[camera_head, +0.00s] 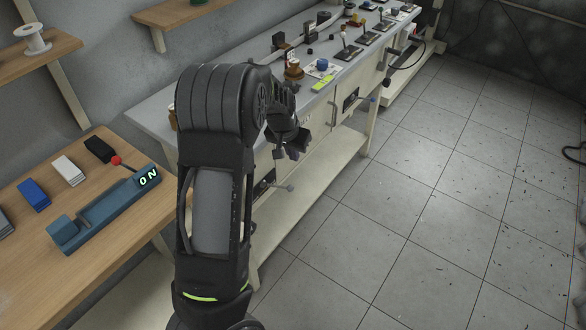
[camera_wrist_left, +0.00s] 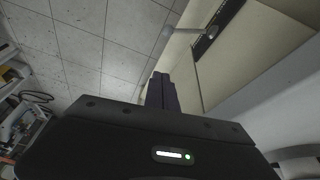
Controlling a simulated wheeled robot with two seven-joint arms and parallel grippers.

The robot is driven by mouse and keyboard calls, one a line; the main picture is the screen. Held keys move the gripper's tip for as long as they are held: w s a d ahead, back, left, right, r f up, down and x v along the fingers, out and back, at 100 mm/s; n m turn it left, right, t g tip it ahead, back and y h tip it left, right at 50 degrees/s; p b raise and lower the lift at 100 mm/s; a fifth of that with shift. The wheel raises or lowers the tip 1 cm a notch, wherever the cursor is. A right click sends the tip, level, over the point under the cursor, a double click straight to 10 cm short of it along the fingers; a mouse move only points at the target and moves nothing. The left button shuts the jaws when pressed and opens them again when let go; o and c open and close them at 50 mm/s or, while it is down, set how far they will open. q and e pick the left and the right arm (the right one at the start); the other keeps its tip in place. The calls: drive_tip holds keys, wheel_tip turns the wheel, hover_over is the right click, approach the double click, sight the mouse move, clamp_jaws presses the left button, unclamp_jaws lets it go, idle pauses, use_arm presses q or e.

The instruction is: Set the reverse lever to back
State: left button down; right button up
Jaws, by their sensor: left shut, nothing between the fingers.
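Two levers stick out from the front of the long cream bench: a near lever (camera_head: 290,187) with a grey knob, below my gripper, and a farther lever (camera_head: 372,99) beside a dark plate. I cannot read which is the reverse lever. My left gripper (camera_head: 291,152) is in front of the bench, shut and empty, pointing downward. In the left wrist view, the closed fingers (camera_wrist_left: 160,90) are apart from a lever with a grey ball knob (camera_wrist_left: 167,31). That lever reaches out from a dark slotted plate (camera_wrist_left: 220,25). My right gripper is not in view.
A blue device (camera_head: 105,212) reading ON, with a red-knobbed lever, sits on the wooden table (camera_head: 95,290) at left. The long bench (camera_head: 150,112) carries small fixtures. A lower shelf (camera_head: 325,170) juts out below. The tiled floor (camera_head: 440,220) at right is clear.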

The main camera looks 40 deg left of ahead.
use_arm(q)
wheel_tip(320, 180, down, 10)
drive_tip(key=p, duration=0.1)
drive_tip(key=shift+s+p, duration=0.25)
drive_tip(key=shift+p, duration=0.15)
drive_tip(key=shift+d, duration=0.1)
idle(0.4)
